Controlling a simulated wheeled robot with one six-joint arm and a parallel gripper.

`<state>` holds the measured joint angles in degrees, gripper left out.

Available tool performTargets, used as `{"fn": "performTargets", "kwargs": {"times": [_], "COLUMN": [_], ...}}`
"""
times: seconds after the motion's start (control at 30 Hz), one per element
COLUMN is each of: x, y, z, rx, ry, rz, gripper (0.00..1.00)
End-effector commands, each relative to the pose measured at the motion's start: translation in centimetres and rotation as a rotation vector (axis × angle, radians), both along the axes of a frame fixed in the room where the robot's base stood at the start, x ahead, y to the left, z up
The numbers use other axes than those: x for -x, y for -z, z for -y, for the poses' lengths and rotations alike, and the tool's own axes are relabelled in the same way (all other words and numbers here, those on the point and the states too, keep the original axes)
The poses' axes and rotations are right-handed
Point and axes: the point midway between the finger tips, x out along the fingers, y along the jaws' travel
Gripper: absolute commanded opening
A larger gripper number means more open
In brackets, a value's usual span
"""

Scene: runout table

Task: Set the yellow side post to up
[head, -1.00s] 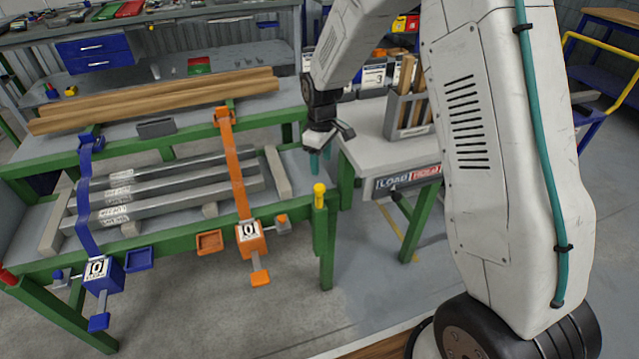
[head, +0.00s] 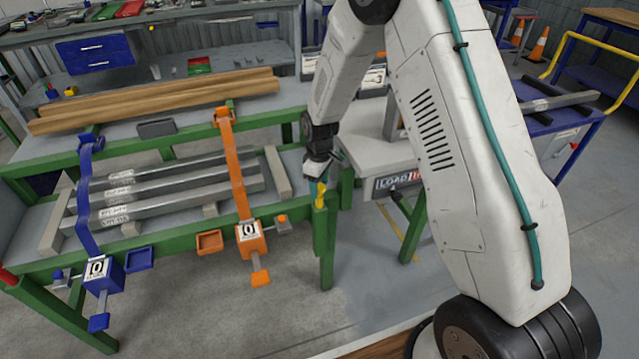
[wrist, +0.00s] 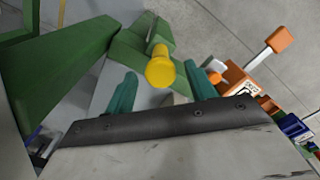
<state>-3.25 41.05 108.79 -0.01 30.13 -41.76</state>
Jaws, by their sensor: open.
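The yellow side post (head: 320,196) is a short yellow peg with a round cap at the right front corner of the green-framed table. In the wrist view its yellow cap (wrist: 160,70) faces the camera, between and just beyond the two teal fingertips. My gripper (head: 317,186) is at the post in the head view, with its fingers overlapping the post's upper part. In the wrist view my gripper (wrist: 162,92) is open, one finger on each side of the post, with gaps visible. I cannot tell whether either finger touches it.
Steel bars (head: 160,195) lie on the green-framed table (head: 190,246) under an orange strap (head: 232,155) and a blue strap (head: 86,195). An orange ratchet box (head: 250,238) stands left of the post. A grey-topped side table (head: 365,140) is close on the right.

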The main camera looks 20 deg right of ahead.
Motion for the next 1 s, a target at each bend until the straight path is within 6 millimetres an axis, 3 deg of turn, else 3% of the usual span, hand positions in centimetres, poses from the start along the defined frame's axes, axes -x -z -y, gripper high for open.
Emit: {"fn": "performTargets", "kwargs": {"times": [0.03, 0.23, 0.43, 0.57, 1.0], "x": [0.0, 0.0, 0.0, -0.1, -0.1], "y": [0.0, 0.0, -0.6, -2.2, -13.7], "z": [0.0, 0.0, 0.0, 0.0, 0.0], "rx": [0.0, 0.0, 0.0, 0.0, -0.001], "ry": [0.0, 0.0, 0.0, 0.0, 0.0], "rz": [0.0, 0.0, 0.001, 0.003, 0.006], "gripper": [0.55, 0.0, 0.0, 0.0, 0.0]}}
